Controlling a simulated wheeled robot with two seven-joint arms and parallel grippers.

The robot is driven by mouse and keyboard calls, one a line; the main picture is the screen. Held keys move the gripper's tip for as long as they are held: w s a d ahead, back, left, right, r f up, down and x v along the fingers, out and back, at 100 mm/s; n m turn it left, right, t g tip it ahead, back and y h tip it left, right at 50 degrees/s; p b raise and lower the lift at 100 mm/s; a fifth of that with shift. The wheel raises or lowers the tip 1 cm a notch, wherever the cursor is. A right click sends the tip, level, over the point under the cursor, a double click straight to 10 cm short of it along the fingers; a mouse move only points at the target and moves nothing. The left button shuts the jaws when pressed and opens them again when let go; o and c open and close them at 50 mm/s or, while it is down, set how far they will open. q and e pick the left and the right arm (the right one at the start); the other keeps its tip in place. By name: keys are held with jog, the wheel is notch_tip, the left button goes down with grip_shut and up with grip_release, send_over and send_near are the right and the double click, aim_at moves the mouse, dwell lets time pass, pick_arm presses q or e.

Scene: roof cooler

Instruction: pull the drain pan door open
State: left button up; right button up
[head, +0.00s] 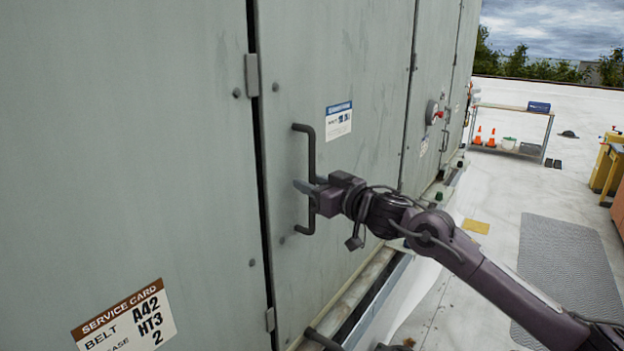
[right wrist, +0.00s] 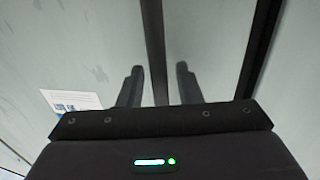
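The grey door panel (head: 370,75) on the tall cooler wall stands closed, as far as I can see. A blue-and-white label (head: 338,120) is on it; its text is too small to read. A dark vertical bar handle (head: 311,150) is fixed near the panel's left edge. My right gripper (head: 308,187) is at the lower half of the handle. In the right wrist view the handle (right wrist: 153,45) runs between the open fingers of the right gripper (right wrist: 160,85), with a gap showing on each side.
A panel with a service card (head: 125,318) is at the left. A red-knobbed switch (head: 434,113) is farther along the wall. A ledge (head: 350,300) runs along the wall's foot. A grey mat (head: 565,265), a workbench (head: 515,110) and orange cones (head: 478,135) are on the roof.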

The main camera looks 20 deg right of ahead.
grip_shut()
jog(key=shift+s+d, duration=0.1)
dwell(0.3)
